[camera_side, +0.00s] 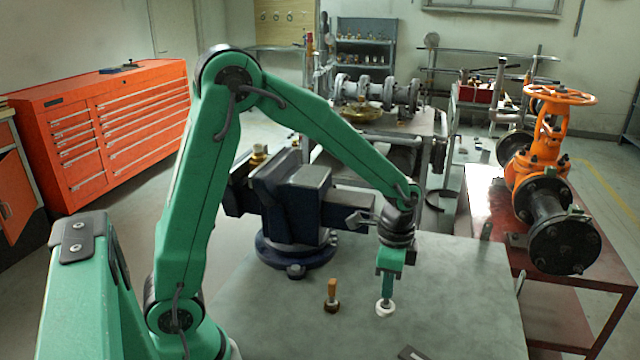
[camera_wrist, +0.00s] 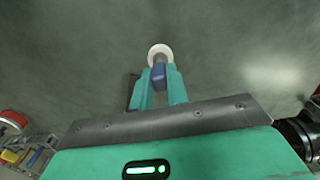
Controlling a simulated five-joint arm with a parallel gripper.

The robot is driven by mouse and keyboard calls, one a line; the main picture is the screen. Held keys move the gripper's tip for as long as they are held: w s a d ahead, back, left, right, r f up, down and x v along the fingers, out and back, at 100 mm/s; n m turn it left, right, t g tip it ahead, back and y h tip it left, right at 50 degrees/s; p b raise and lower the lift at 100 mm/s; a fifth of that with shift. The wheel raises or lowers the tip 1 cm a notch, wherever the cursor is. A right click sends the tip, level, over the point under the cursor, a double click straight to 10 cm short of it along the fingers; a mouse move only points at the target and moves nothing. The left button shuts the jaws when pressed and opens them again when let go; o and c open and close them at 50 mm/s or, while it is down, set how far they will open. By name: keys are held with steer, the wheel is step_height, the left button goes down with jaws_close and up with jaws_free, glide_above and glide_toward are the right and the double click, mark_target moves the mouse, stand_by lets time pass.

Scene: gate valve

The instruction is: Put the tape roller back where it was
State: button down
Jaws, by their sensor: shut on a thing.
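The tape roller shows as a white ring (camera_side: 385,309) with a grey stem at the lower end of my gripper (camera_side: 388,284) in the side view. In the wrist view its white ring (camera_wrist: 160,51) lies just beyond the fingertips, and its blue handle (camera_wrist: 158,73) is between the two green fingers of my gripper (camera_wrist: 160,76). My gripper is shut on the handle and points down. The roller is upright at or just above the grey bench top (camera_side: 270,320); I cannot tell whether it touches.
A wooden-handled tool (camera_side: 332,292) with a dark base stands to the left of the roller. A blue vise (camera_side: 290,205) stands behind on the bench. An orange gate valve (camera_side: 545,160) is on a red table (camera_side: 482,200) at the right. The bench front is mostly clear.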

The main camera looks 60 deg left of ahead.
steer(key=shift+f, duration=2)
steer(key=shift+f, duration=0.15)
steer(key=c, duration=1.4)
jaws_free()
step_height(320, 180, up, 12)
steer(key=shift+w+d+r, duration=0.1)
steer(key=shift+r, duration=0.1)
